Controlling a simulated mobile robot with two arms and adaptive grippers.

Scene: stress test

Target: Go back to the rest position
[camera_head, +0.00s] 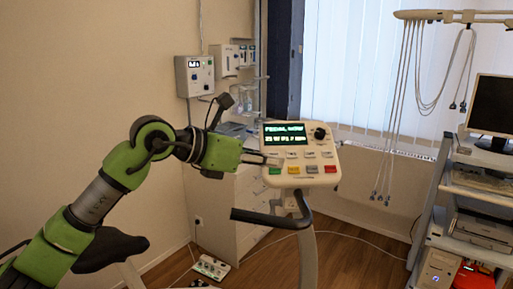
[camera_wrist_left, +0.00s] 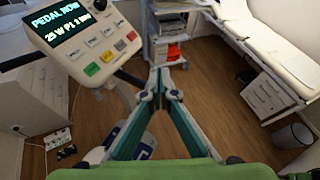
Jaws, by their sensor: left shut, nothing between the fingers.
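My left gripper (camera_head: 268,160) is at the end of the green arm that comes in from the left. Its fingertips are at the left edge of the bike's control panel (camera_head: 325,158) in the head view. In the left wrist view my left gripper (camera_wrist_left: 160,88) is shut and empty, pointing past the panel (camera_wrist_left: 112,52) at upper left. The panel's display (camera_head: 284,134) is lit with green text, which reads "PEDAL NOW" in the left wrist view. Whether the fingers touch the panel cannot be told. My right gripper is not in view.
The bike's dark handlebar (camera_head: 270,218) is below the panel. A metal rack (camera_head: 433,215) with a monitor (camera_head: 492,105) stands at right. White drawers (camera_head: 228,205) are behind the arm. In the left wrist view, a bed (camera_wrist_left: 285,50) and a bin (camera_wrist_left: 293,135) are at right.

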